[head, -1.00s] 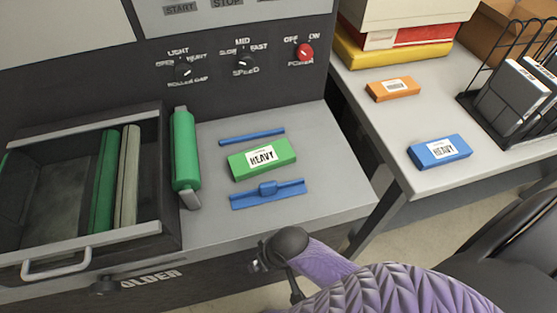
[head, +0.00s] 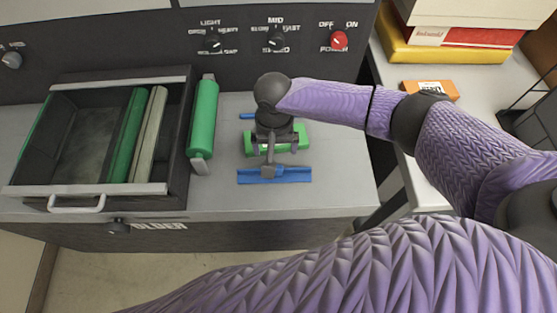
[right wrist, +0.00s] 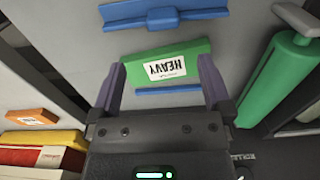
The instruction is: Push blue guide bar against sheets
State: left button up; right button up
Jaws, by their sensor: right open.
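The blue guide bar (head: 292,176), with a raised grip in its middle, lies on the grey worktop in front of the green HEAVY packet (head: 303,134). There is a narrow gap between them. In the right wrist view the guide bar (right wrist: 200,13) is at the top and the packet (right wrist: 188,52) below it. A thin blue strip (head: 246,116) lies behind the packet, mostly hidden by my arm in the head view. My right gripper (head: 268,158) is over the packet and guide bar, open and empty, its fingers (right wrist: 163,80) apart. My left gripper is out of view.
The control panel with a red power knob (head: 339,40) rises behind. An orange box (head: 432,88) sits on the side table. The worktop right of the guide bar is clear.

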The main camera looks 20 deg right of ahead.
notch_tip(320, 180, down, 9)
jog(key=b, duration=0.3)
jog(key=shift+a, duration=0.15)
jog(key=shift+a+f, duration=0.1)
jog(key=shift+f, duration=0.1)
jog(key=c, duration=0.8)
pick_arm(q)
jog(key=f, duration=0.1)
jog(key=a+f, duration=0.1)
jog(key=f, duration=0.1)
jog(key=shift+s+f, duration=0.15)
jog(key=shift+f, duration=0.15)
pick_arm(e)
grip_shut()
